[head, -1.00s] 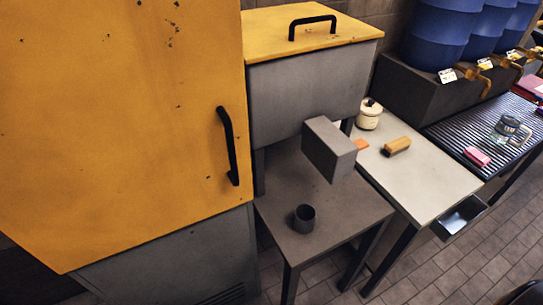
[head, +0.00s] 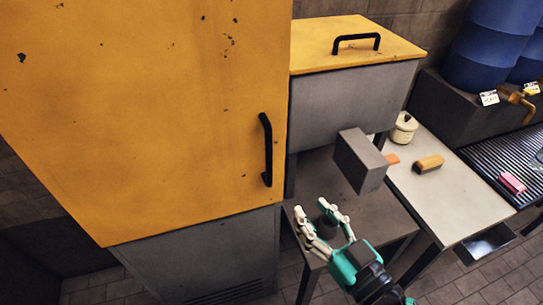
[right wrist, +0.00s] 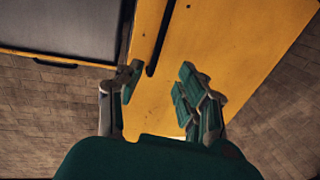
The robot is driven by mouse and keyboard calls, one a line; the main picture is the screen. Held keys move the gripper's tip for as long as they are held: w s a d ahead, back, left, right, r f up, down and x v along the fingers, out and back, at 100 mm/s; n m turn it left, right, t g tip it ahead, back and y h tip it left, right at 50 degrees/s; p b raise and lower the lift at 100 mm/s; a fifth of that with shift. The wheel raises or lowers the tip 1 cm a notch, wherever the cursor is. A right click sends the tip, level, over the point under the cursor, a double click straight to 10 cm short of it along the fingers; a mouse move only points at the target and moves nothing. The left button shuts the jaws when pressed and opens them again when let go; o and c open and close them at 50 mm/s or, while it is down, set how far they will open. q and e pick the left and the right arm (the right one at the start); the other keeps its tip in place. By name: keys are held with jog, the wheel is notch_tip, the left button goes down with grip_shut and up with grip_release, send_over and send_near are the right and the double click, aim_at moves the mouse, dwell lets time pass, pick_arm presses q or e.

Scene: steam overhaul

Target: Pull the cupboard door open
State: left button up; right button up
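The cupboard door (head: 150,110) is a large yellow panel with dark chips, and it looks shut above a grey base. Its black vertical handle (head: 266,150) is near the right edge. My right gripper (head: 314,224) is open and empty, below and to the right of the handle in the head view. In the right wrist view the open fingers (right wrist: 152,92) point towards the yellow door (right wrist: 215,60), and the black handle (right wrist: 160,38) shows just beyond them, apart from them. My left gripper is not in view.
A grey box with a yellow lid (head: 355,45) stands right of the cupboard. A grey block (head: 361,160) juts out below it. A low dark table (head: 345,195) and a pale bench (head: 450,185) stand to the right.

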aim_at(270, 161)
jog(key=p+x, duration=0.5)
jog(key=x, duration=1)
jog(key=shift+w+a, duration=0.15)
jog(key=shift+w, duration=0.2)
jog(key=shift+w+a+f, duration=0.1)
jog(key=shift+w+a, duration=0.25)
jog(key=shift+w, duration=0.25)
jog(key=shift+c, duration=0.4)
grip_shut()
